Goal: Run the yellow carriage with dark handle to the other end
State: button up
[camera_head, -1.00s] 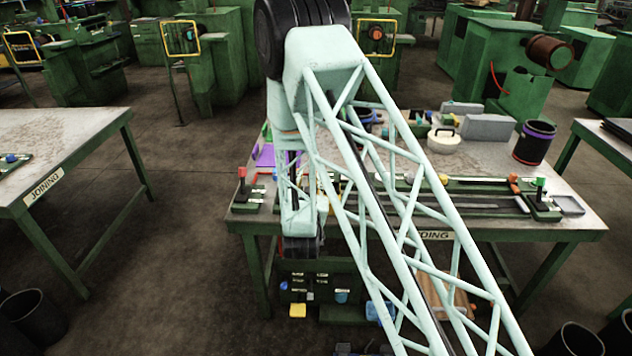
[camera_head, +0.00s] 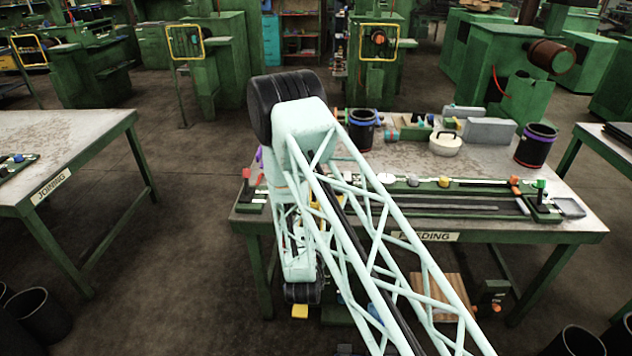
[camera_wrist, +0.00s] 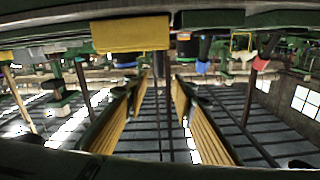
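In the head view the green rail fixture (camera_head: 470,185) lies along the front of the bench. Small coloured pieces sit along it, among them a yellow-orange piece (camera_head: 444,182) near its middle; a dark handle on it is too small to make out. My arm covers the fixture's left part, where a bit of yellow (camera_head: 322,200) shows through the lattice. In the wrist view my gripper (camera_wrist: 158,88) is open, its two yellow-padded fingers apart with nothing held between them. A yellow block (camera_wrist: 130,34) hangs large at the top; I cannot tell whether it is the carriage.
A red-knobbed post (camera_head: 246,175) and a green-knobbed post (camera_head: 541,186) stand near the bench's ends. Dark cups (camera_head: 536,146), a white round pot (camera_head: 444,143) and grey blocks (camera_head: 489,131) stand behind the rail.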

jog(key=shift+w, duration=0.15)
jog(key=shift+w+a, duration=0.1)
jog(key=shift+w, duration=6.65)
grip_shut()
